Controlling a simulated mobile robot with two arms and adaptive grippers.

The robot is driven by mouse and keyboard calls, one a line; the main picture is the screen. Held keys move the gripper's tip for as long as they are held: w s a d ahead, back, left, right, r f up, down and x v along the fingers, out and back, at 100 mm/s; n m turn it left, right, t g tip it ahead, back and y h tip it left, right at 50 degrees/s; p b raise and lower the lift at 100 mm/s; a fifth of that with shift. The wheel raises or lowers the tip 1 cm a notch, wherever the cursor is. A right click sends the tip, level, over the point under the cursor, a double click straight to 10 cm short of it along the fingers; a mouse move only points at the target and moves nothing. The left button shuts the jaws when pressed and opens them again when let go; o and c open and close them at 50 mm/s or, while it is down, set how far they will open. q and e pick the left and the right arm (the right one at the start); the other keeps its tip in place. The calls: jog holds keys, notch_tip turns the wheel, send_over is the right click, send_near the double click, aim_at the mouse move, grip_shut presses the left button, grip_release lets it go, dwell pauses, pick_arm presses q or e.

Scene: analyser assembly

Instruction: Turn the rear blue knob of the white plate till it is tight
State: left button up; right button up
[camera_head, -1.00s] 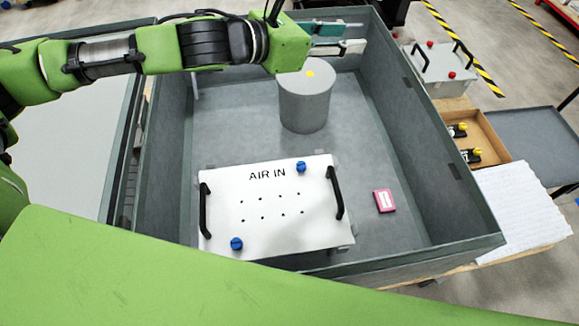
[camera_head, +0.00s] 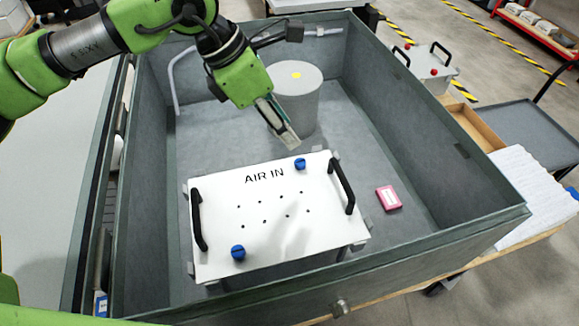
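The white plate (camera_head: 262,228), lettered "AIR IN", lies in the grey box with a black handle at its left and right ends. The rear blue knob (camera_head: 300,164) is at its far right corner. The front blue knob (camera_head: 238,253) is at its near left corner. My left gripper (camera_head: 289,140) points down just behind the plate's far edge, close to the rear knob and apart from it. Its fingers overlap from this angle, so I cannot tell whether they are open. My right gripper is not in view.
A grey cylinder (camera_head: 297,100) with a yellow dot stands behind the plate, near my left gripper. A pink box (camera_head: 389,198) lies on the box floor to the right. High grey walls (camera_head: 440,150) surround the work area.

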aim_at(300, 161)
pick_arm(q)
jog(key=shift+n+t+y, duration=0.3)
jog(key=shift+n+y, duration=0.2)
jog(key=p+x, duration=0.1)
jog(key=x, duration=0.3)
jog(key=w+a+p+x, duration=0.1)
jog(key=p+x, duration=0.1)
jog(key=x, duration=0.2)
jog(key=p+x, duration=0.1)
jog(key=x, duration=0.3)
jog(key=shift+w+a+f, duration=0.25)
jog(key=shift+w+f, duration=0.05)
jog(key=shift+f, duration=0.25)
jog(key=shift+w+d+f+p, duration=0.15)
jog(key=shift+f+p, duration=0.15)
jog(key=shift+f, duration=0.25)
grip_shut()
